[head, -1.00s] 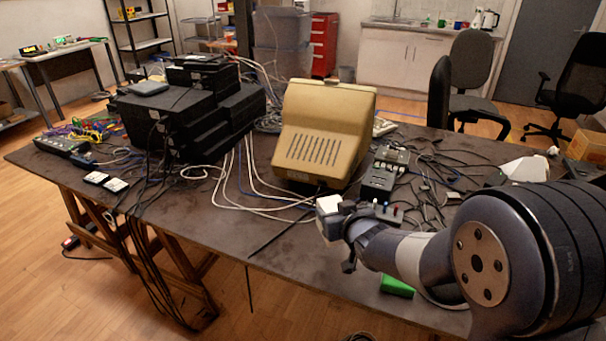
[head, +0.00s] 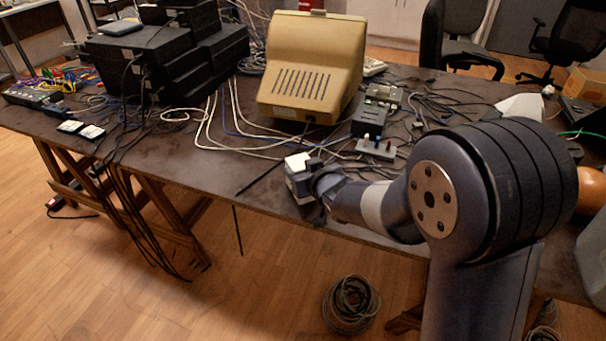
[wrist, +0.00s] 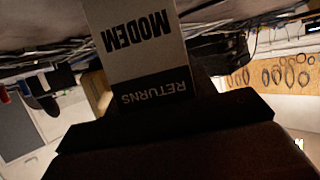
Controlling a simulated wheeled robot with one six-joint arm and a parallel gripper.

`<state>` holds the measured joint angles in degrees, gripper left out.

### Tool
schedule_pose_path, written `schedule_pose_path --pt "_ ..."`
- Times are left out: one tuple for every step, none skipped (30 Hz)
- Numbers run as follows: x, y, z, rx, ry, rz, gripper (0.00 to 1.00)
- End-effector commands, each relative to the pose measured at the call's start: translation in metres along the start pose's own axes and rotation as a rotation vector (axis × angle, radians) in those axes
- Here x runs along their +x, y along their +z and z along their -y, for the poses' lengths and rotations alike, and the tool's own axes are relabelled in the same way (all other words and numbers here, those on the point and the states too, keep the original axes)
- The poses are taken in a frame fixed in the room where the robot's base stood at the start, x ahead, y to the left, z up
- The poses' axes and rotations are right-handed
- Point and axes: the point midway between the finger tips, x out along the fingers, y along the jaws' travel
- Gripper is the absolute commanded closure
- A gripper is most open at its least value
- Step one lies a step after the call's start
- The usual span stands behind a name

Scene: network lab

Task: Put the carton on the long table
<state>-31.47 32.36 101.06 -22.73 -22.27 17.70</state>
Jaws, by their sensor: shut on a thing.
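My gripper (head: 312,180) is shut on a small white and grey carton (head: 299,178) in the head view. The carton shows over the front part of the long dark table (head: 225,172), near its front edge; I cannot tell whether it touches the top. In the wrist view the carton (wrist: 140,45) fills the top middle, with "MODEM" and "RETURNS" printed upside down. The dark gripper body (wrist: 165,125) hides its lower end.
A beige monitor (head: 305,60) stands behind the carton. A switch box with coloured knobs (head: 376,148) and tangled cables lie to the right. Stacked black devices (head: 150,62) stand at the left. A cable coil (head: 351,304) lies on the floor in front.

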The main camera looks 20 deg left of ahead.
Motion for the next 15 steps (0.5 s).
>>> schedule_pose_path --pt "0.0034 0.0082 -0.0002 0.001 0.001 0.001 0.76" --pt "0.0039 0.0094 -0.0002 0.000 0.001 0.000 0.76" --pt "0.0040 0.0094 -0.0002 0.000 0.001 -0.001 0.76" --pt "0.0038 0.0089 -0.0002 0.000 0.001 -0.002 0.76" --pt "0.0036 0.0083 -0.0002 0.000 0.001 -0.003 0.76" --pt "0.0035 0.0081 -0.0002 0.000 0.001 -0.002 0.76" --pt "0.0034 0.0081 -0.0002 0.000 0.001 -0.002 0.76" --pt "0.0034 0.0081 -0.0002 0.000 0.001 -0.002 0.76" --pt "0.0036 0.0085 -0.0002 0.000 0.001 -0.002 0.76" --pt "0.0039 0.0094 -0.0002 0.000 0.001 -0.002 0.76" --pt "0.0044 0.0106 -0.0002 0.000 0.001 -0.002 0.76" --pt "0.0051 0.0122 -0.0002 0.000 0.001 -0.002 0.76" --pt "0.0047 0.0118 -0.0002 0.000 0.001 0.000 0.46" --pt "0.0045 0.0113 -0.0002 0.000 0.001 0.000 0.43" --pt "0.0045 0.0113 -0.0002 0.000 0.001 0.000 0.40"
